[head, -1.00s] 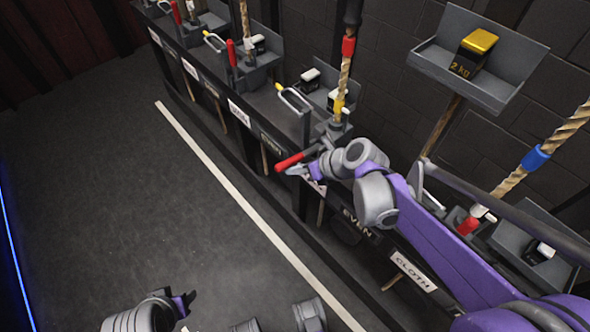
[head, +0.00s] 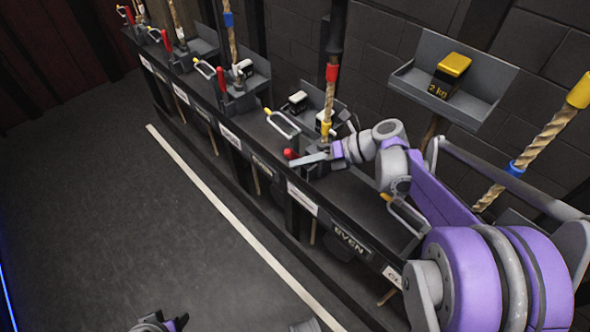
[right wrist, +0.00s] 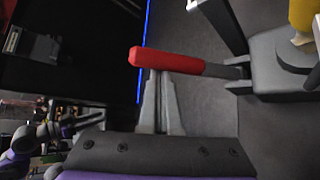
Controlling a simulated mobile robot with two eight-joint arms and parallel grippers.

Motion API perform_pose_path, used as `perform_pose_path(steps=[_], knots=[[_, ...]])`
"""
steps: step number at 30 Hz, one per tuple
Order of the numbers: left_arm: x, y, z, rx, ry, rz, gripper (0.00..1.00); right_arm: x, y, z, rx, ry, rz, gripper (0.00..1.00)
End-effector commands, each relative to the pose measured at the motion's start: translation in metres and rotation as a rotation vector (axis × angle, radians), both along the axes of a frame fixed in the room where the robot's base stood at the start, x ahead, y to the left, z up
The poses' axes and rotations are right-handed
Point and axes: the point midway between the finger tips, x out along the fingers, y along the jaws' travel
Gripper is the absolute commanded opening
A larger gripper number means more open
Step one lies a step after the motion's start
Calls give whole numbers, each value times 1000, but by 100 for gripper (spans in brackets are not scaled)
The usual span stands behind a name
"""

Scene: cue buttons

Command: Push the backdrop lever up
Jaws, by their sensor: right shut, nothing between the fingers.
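A lever with a red handle (head: 291,153) stands out from the black rail by my right gripper (head: 308,160); most of it is hidden behind the gripper. In the right wrist view the red handle (right wrist: 180,62) lies across the picture, on a grey arm leading to a bracket at right. My right gripper (right wrist: 160,92) is shut and empty, its fingertips at the handle's underside in that picture, touching or nearly so. I cannot read "backdrop" on any label. My left gripper (head: 172,323) is partly in view at the bottom edge, far from the lever.
More levers with red handles, such as one (head: 221,80), stand along the rail to the upper left. A rope (head: 331,95) rises behind the lever. A grey tray (head: 480,98) holds a yellow-topped weight (head: 452,75). The floor (head: 110,230) at left is clear.

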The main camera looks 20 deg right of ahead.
Motion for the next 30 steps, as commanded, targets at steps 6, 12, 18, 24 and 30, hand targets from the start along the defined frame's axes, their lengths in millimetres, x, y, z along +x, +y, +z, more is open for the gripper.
perform_pose_path(steps=[6, 12, 18, 24, 30], knots=[[0, 0, 9, 0, -3, 0, 50, 9, -21, 10, -2, -1, -4, 0], [-1, 0, 13, 0, -4, 0, 50, 15, -36, 14, -3, -1, -2, 0], [-1, 0, 14, 0, -5, 0, 50, 19, -46, 15, -3, -1, -2, 0], [-1, 0, 15, 0, -5, 0, 50, 22, -52, 15, -3, -1, -2, 0], [-1, 0, 16, 0, -5, 0, 50, 23, -55, 15, -3, -3, -6, 0]])
